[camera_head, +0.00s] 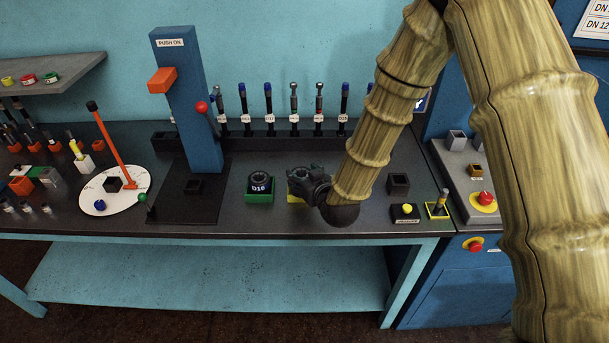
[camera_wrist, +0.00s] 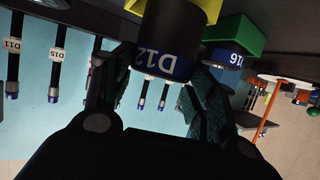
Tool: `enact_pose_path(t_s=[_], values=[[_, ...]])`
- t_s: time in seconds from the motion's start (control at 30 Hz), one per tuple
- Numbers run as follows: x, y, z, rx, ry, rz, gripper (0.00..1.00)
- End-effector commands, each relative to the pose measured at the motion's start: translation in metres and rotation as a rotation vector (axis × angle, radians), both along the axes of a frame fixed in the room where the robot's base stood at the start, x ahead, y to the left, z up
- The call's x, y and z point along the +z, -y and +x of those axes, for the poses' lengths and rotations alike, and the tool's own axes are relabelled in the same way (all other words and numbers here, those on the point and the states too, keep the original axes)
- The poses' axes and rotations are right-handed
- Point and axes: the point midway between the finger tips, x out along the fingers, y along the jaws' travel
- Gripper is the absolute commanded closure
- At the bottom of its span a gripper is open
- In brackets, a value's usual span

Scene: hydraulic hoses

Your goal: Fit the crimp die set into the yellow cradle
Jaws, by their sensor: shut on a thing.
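The crimp die set (camera_wrist: 172,30) is a black cylinder with a blue band marked D12, seen upside down in the wrist view. My gripper (camera_wrist: 157,88) has a finger on each side of it and is shut on it. In the head view my gripper (camera_head: 303,183) is over the yellow cradle (camera_head: 294,199) and mostly hides the die set. The yellow cradle also shows at the top of the wrist view (camera_wrist: 207,7), right against the die's far end. I cannot tell whether the die is fully seated in it or just above it.
A D16 die set (camera_head: 260,180) sits in a green cradle (camera_head: 260,197) just left of my gripper. The blue PUSH ON press (camera_head: 187,100) stands further left. A black square holder (camera_head: 398,184) and a yellow button box (camera_head: 406,212) are to the right.

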Motion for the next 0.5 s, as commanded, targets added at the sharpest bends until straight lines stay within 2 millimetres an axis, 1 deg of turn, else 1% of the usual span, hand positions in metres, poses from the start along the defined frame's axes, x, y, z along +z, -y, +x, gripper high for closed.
enact_pose_path(t_s=[0.03, 0.1, 0.27, 0.37, 0.5], values=[[0.003, 0.000, 0.007, -0.001, 0.003, 0.002, 0.89], [0.001, 0.001, 0.013, -0.001, 0.002, 0.001, 0.89], [0.000, 0.001, 0.020, 0.000, 0.001, 0.002, 0.89], [0.001, 0.001, 0.029, -0.001, 0.003, 0.002, 0.89], [-0.013, 0.001, 0.027, 0.000, -0.001, 0.000, 0.89]])
